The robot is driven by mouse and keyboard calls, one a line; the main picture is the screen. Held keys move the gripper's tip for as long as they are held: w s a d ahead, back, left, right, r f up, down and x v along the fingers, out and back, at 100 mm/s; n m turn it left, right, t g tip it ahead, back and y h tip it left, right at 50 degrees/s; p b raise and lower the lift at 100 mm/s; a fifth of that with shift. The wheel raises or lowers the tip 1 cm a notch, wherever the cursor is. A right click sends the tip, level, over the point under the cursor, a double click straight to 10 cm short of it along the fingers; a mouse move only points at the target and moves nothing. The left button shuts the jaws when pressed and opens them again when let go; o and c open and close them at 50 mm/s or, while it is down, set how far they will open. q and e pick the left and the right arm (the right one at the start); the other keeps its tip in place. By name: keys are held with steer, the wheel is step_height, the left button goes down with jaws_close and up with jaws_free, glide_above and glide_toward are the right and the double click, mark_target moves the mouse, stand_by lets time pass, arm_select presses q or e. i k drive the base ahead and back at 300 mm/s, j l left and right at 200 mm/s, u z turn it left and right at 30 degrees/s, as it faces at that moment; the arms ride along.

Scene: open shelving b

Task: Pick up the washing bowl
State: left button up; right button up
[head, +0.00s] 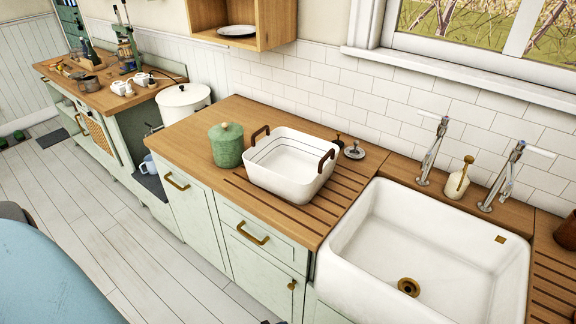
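The washing bowl (285,182) is a white, square-sided basin with rounded corners and two brown handles, one at its left and one at its right. It stands upright on the wooden counter (190,132), partly over the grooved draining area left of the sink. Its inside looks empty. Neither my left nor my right gripper shows in the head view, so nothing is seen touching the bowl.
A green lidded jar (227,146) stands close left of the bowl. A white sink (345,225) lies to the right, with two taps and a soap dispenser (457,179) behind. A tiled wall (300,85) backs the counter.

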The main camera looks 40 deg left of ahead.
mark_target(293, 164)
steer(key=u, duration=1.15)
steer(key=i+j+u, duration=0.25)
steer(key=i+l+u, duration=0.2)
steer(key=i, duration=0.3)
steer(key=j, duration=0.1)
